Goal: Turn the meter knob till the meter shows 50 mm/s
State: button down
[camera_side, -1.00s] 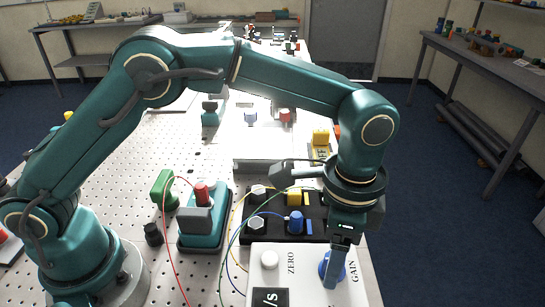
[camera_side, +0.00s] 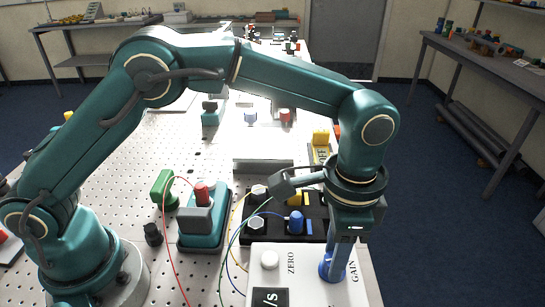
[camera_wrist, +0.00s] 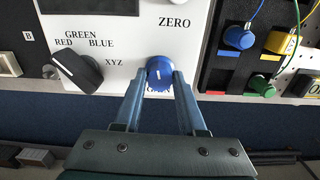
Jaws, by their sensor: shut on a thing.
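The white meter box (camera_side: 300,258) is at the bottom of the side view, marked ZERO and GAIN. Its blue knob (camera_side: 325,271) is beside the GAIN label. In the wrist view the blue knob (camera_wrist: 158,70) sits between my fingers, with a white pointer line on it. My gripper (camera_wrist: 160,82) is shut on this knob; in the side view my gripper (camera_side: 336,255) points down onto it. A dark display (camera_side: 270,298) with "/s" is cut off at the bottom edge, so the reading is hidden.
A black block (camera_side: 315,222) with coloured connectors and wires stands just behind the meter. In the wrist view a black selector knob (camera_wrist: 77,71) is left of the blue knob. A teal device with a red knob (camera_side: 202,193) stands farther left.

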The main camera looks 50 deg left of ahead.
jog(key=n, duration=0.7)
dwell(0.6)
jog(key=shift+r, duration=0.1)
jog(key=shift+c, duration=2.4)
grip_release()
jog(key=shift+r, duration=2.5)
